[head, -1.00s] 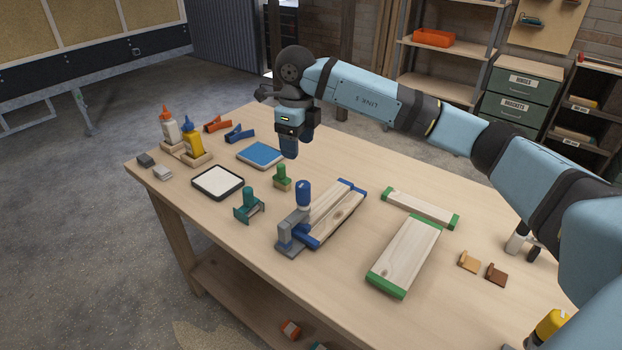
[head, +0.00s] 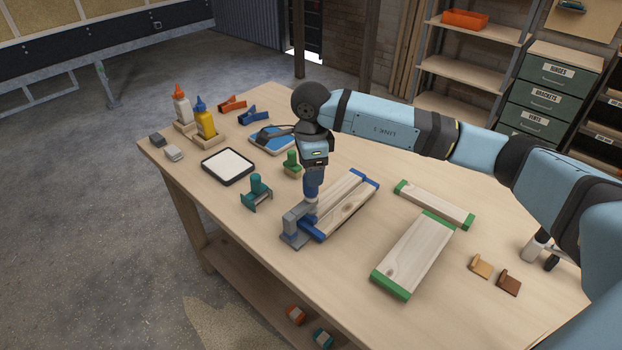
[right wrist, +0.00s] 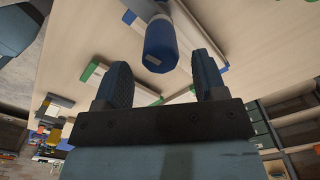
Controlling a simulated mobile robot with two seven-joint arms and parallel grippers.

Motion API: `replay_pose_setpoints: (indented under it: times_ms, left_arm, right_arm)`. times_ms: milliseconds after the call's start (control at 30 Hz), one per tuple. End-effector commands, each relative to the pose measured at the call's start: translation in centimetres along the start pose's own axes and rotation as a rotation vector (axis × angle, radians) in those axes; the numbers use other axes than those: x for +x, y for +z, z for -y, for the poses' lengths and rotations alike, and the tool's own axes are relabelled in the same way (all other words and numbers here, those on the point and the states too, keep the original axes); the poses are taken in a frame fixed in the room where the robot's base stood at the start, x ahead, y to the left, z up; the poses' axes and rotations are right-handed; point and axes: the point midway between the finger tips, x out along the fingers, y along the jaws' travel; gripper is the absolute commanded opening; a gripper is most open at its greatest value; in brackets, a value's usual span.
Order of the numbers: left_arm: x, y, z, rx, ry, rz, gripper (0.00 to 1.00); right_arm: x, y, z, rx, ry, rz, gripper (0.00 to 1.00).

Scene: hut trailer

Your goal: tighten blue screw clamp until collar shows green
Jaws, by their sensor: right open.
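The blue screw clamp (head: 297,222) stands upright at the near end of two wooden boards with blue ends (head: 340,205). Its blue handle (right wrist: 161,45) shows between and just beyond my right fingers in the right wrist view. In the head view my right gripper (head: 314,176) is directly over the clamp, pointing down, and overlaps the handle. The right fingers (right wrist: 162,72) are spread apart with visible space around the handle; I see no grip on it. The collar below the handle is small and partly hidden, and I cannot read its colour. My left gripper is out of view.
A teal clamp (head: 256,193) and a green clamp (head: 292,164) stand left of the boards. Green-ended boards (head: 415,255) lie to the right. Glue bottles (head: 205,120) and a white-topped tray (head: 228,166) are on the left.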

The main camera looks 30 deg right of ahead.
Motion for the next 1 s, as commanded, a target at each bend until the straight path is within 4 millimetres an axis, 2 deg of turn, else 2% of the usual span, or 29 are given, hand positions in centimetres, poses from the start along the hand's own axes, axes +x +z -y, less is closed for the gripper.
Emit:
replay_pose_setpoints:
  times_ms: [100,233,400,633,667,867,1000]
  left_arm:
    - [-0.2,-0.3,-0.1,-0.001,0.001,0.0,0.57]
    - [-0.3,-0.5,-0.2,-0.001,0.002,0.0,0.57]
    - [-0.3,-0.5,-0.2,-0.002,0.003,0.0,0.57]
    - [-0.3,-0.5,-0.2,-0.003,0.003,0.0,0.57]
    - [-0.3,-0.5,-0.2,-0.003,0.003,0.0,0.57]
    - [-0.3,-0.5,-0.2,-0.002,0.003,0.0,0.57]
    - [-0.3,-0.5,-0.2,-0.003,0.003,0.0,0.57]
  right_arm:
    - [2.1,0.0,-0.1,0.001,0.003,-0.002,0.65]
    - [3.6,0.0,0.0,0.0,0.001,-0.001,0.65]
    - [4.4,0.0,0.0,0.001,-0.001,0.0,0.65]
    - [4.5,0.0,0.0,0.001,-0.001,0.0,0.65]
    - [4.5,0.0,0.0,0.001,-0.001,0.0,0.62]
    - [4.5,0.0,0.0,0.001,-0.001,0.0,0.16]
    - [4.5,0.0,0.0,0.002,-0.001,0.0,0.15]
